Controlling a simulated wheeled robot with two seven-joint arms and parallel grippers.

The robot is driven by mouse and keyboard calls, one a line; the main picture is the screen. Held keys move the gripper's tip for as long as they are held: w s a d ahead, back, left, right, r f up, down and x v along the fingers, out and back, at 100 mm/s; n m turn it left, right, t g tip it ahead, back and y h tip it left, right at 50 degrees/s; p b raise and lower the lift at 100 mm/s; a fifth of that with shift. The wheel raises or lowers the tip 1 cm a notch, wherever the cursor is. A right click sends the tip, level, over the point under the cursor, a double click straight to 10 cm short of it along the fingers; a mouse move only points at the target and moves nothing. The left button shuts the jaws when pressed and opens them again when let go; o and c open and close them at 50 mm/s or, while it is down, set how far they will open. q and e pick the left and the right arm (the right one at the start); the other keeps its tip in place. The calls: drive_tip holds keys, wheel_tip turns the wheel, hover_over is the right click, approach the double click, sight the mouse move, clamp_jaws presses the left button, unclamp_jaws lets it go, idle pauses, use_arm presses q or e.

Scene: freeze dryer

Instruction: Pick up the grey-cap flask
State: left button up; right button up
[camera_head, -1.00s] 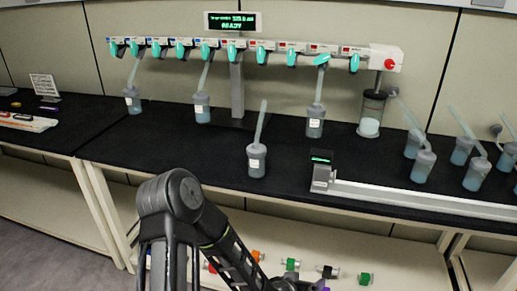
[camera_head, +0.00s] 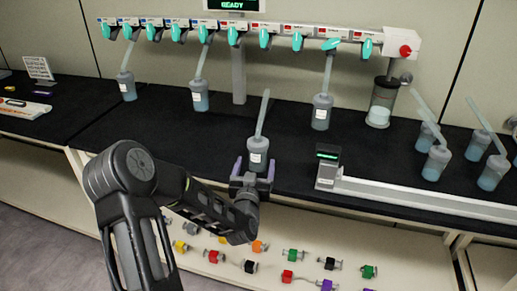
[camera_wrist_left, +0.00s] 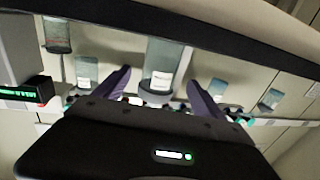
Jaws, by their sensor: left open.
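A flask with a grey cap (camera_head: 259,143), a white label and a long pale tube rising from it stands upright near the front edge of the black bench. My left gripper (camera_head: 254,172) is open at this flask, on its near side, with a purple-grey finger to either side. In the left wrist view the labelled flask (camera_wrist_left: 163,62) appears between the two spread fingers of the left gripper (camera_wrist_left: 160,78). I cannot tell whether either finger touches it. My right gripper is not in view.
A similar flask (camera_head: 321,112) and others stand further back on the black bench (camera_head: 160,128), under a manifold (camera_head: 250,31) with teal valves. A grey device with a green display (camera_head: 328,168) and long rail stands to the right. Coloured small parts lie on the lower shelf.

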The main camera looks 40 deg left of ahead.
use_arm(q)
drive_tip(key=shift+w+a, duration=0.3)
drive_tip(key=shift+w, duration=0.25)
drive_tip(key=shift+p+x, duration=0.85)
drive_tip(key=shift+x, duration=1.8)
drive_tip(key=shift+f, duration=0.1)
clamp_jaws()
